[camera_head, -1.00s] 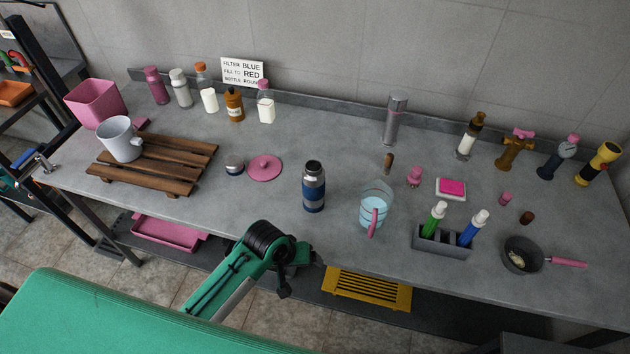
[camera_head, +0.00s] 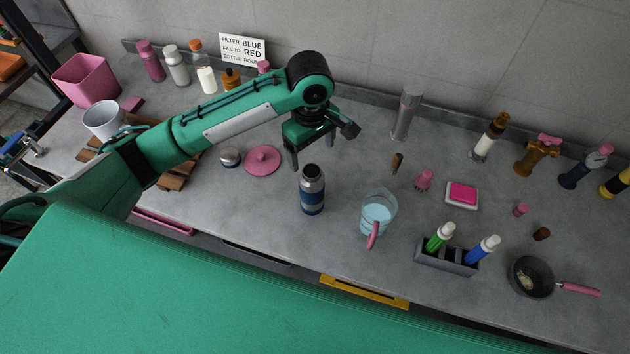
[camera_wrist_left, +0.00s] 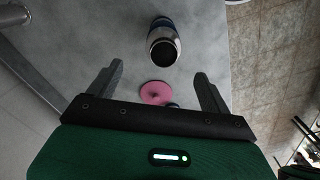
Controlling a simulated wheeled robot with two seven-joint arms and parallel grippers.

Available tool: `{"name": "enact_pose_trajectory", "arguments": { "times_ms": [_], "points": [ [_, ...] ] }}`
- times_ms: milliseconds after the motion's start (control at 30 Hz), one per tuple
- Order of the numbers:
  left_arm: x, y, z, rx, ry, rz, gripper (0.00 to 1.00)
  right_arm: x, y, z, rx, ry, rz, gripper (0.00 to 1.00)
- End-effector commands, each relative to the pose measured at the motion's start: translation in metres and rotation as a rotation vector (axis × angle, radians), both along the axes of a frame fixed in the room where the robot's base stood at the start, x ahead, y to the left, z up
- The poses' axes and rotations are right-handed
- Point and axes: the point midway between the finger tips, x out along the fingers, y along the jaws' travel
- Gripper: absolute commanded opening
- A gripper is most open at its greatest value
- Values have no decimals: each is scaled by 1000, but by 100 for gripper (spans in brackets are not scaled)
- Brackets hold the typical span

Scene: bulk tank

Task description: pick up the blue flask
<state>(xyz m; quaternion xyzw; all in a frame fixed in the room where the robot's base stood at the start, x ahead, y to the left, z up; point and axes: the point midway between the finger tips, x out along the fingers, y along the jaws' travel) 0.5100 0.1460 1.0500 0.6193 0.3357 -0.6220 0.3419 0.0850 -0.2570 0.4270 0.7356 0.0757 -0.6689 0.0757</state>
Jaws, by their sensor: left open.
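The blue flask (camera_head: 312,190) stands upright on the grey bench, with a steel top and a blue body. It has an open dark mouth, which shows in the left wrist view (camera_wrist_left: 164,48) beyond the fingertips. My left gripper (camera_head: 310,152) hangs above the bench, just behind the flask in the head view. Its two fingers are apart with nothing between them in the left wrist view (camera_wrist_left: 158,75). The flask is not touched as far as I can see. My right gripper is not in view.
A pink lid (camera_head: 262,160) and a small steel-and-dark cup (camera_head: 229,157) lie left of the flask. A clear jug (camera_head: 377,215) with a pink handle stands to its right. A wooden rack (camera_head: 175,178) is partly hidden by my arm.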

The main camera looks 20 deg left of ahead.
Motion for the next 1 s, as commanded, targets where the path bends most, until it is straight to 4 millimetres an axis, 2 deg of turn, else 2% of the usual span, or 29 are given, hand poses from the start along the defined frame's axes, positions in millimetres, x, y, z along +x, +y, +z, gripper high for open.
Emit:
{"name": "enact_pose_trajectory", "arguments": {
  "times_ms": [133, 400, 500, 767, 1000],
  "points": [
    [0, 3, -9, 13, 7, 21, 82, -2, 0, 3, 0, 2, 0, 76],
    [-1, 3, -61, 12, 7, 21, 82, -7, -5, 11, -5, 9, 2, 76],
    [0, 2, -74, 12, 6, 20, 82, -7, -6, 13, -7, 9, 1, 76],
    [-3, 2, -93, 13, 5, 18, 82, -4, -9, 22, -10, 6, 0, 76],
    [-6, 1, -128, 12, 3, 19, 82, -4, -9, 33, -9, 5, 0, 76]
  ]
}}
